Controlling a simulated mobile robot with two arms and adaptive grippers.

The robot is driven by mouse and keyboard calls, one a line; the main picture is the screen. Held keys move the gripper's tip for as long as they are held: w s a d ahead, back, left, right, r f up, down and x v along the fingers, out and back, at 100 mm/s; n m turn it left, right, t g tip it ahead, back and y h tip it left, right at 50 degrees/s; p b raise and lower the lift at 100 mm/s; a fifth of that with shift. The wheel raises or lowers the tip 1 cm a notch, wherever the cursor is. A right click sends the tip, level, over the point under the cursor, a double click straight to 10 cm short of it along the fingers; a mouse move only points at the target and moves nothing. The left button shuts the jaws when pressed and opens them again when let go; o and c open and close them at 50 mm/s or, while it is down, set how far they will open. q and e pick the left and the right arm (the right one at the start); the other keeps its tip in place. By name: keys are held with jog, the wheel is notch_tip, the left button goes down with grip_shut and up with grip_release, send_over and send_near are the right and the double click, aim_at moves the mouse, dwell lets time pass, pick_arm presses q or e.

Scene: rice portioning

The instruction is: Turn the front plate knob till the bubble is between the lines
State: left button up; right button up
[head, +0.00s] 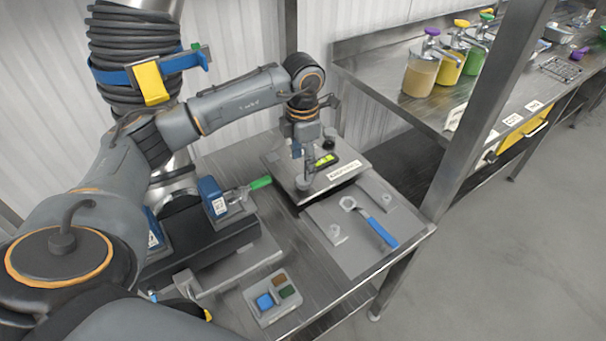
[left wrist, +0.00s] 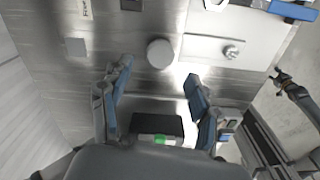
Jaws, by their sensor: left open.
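The metal plate (head: 283,160) stands on the steel bench with a label on its front edge. The front knob (head: 303,183), a pale round disc, sits near its front left corner; it also shows in the left wrist view (left wrist: 160,53). The bubble level (head: 324,160), a dark block with a yellow-green vial, lies behind the knob; where the bubble sits against the lines is too small to tell. My left gripper (head: 304,165) points down above the plate near the front knob. In the left wrist view its blue-padded fingers are apart, with nothing between them.
A blue-handled wrench (head: 380,231) lies on a grey mat right of the plate. Blue clamps (head: 213,198) with a green handle stand left. A small tray (head: 272,299) with coloured blocks is in front. A dark back knob (head: 329,135) stands behind the level.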

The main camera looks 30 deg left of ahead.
aim_at(303, 179)
pick_arm(q)
notch_tip(303, 179, down, 6)
jog(key=shift+w+r+p, duration=0.1)
jog(key=shift+p, duration=0.45)
jog(key=shift+f, duration=0.5)
jog(key=c, duration=1.2)
pick_arm(e)
jog(key=shift+w+a+r, duration=0.15)
jog(key=shift+w+r, duration=0.25)
jog(key=shift+w, duration=0.2)
jog(key=shift+w+a+r, duration=0.15)
jog(key=shift+w+r, duration=0.2)
jog(key=shift+w, duration=0.2)
